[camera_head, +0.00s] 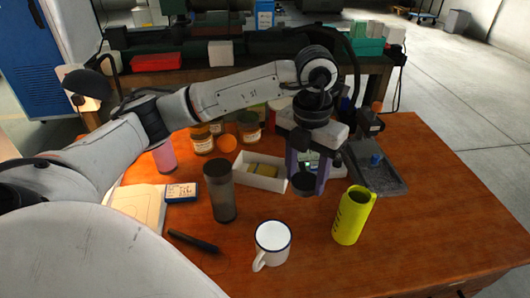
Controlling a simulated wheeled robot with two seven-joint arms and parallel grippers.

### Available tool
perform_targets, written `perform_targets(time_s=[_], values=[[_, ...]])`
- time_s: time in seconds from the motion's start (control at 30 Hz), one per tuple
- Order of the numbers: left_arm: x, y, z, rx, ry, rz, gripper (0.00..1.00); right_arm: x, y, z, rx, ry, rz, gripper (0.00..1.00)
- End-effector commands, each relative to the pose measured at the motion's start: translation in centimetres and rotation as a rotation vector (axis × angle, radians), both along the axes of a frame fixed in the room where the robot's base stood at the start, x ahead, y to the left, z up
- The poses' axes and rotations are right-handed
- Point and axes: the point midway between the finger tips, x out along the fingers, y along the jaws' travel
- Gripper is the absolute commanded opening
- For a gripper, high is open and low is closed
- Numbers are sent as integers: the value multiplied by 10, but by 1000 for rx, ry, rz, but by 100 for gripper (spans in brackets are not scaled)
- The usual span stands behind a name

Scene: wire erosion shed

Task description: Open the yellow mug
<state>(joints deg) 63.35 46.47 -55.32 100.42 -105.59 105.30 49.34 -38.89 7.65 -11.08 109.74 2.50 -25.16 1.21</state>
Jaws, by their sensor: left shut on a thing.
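The yellow mug (351,218) stands upright on the wooden table, right of centre, tall with dark marks on its side. No dark lid shows on its top. My left gripper (308,178) is above the table, up and to the left of the mug and apart from it. Its two purple-grey fingers point down and are shut on a dark round piece (303,185) that looks like a lid. The arm comes in from the left. My right gripper is not in view.
A white enamel mug (272,243), a dark grey cup (222,195) and a black marker (193,242) stand or lie nearby. A white tray (244,178) is behind, with jars beyond. A grey metal tray (378,182) lies right. The table's right front is clear.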

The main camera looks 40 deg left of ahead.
Motion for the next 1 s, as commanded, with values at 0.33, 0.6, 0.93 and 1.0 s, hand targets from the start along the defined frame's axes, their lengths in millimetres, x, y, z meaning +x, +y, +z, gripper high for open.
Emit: perform_targets(time_s=[0.33,0.6,0.93,1.0], values=[[14,25,-21,-1,28,1025,20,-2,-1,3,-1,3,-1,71],[19,37,-31,4,34,1483,20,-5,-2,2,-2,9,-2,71],[19,39,-79,7,36,1554,20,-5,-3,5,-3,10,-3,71],[19,39,-88,7,37,1553,20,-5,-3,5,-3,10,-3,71]])
